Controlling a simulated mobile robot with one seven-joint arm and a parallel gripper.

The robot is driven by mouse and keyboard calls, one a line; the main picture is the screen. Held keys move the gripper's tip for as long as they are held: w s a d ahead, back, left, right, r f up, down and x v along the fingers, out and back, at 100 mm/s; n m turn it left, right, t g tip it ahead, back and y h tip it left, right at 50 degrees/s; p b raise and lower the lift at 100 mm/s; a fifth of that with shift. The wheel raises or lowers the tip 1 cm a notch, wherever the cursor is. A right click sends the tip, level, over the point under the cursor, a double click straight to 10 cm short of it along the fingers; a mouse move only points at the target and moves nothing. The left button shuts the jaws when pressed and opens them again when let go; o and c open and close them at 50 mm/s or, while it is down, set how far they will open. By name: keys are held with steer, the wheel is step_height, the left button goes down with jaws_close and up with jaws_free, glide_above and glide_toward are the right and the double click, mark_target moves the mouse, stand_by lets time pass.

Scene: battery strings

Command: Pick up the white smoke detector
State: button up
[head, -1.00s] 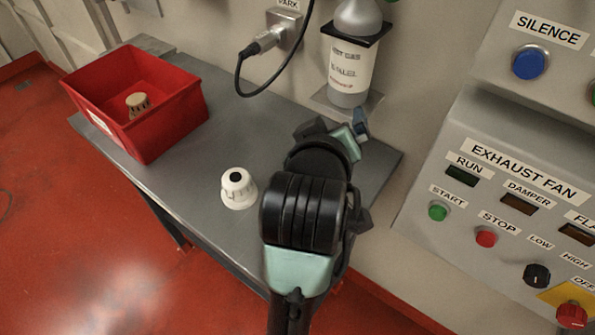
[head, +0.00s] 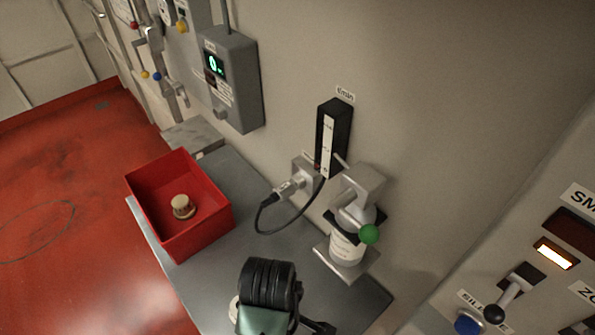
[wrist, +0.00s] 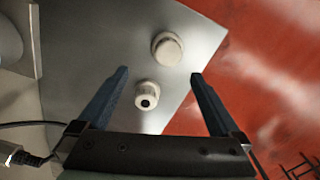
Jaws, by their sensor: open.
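Two white detector-like pieces stand on the grey table in the wrist view. One is a plain, wider round piece (wrist: 167,48); the other is smaller with a black dot on its top (wrist: 147,95). The pictures do not settle which is the smoke detector. My gripper (wrist: 159,73) is open and empty above the table. In the wrist view its fingertips lie either side of the gap between the two pieces. In the head view only a white edge (head: 233,308) shows beside my arm, which hides the rest and the fingers.
A red bin (head: 150,215) on the table's left end holds a beige detector-like piece (head: 183,205). A bottle with a green knob (head: 347,240) stands at the wall side, near a plug and black cable (head: 262,218). A control panel (head: 540,230) rises at right.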

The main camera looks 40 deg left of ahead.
steer(key=f, duration=0.5)
steer(key=s+f, duration=0.1)
steer(key=f, duration=0.1)
steer(key=shift+f, duration=0.2)
steer(key=shift+s+f+p, duration=0.2)
steer(key=shift+f+p, duration=0.25)
steer(key=shift+f, duration=0.85)
steer(key=shift+s+f+p, duration=0.2)
steer(key=shift+f+p, duration=0.2)
steer(key=shift+f, duration=0.9)
steer(key=shift+c, duration=0.2)
steer(key=c, duration=1.5)
steer(key=shift+o, duration=0.2)
steer(key=shift+r, duration=0.1)
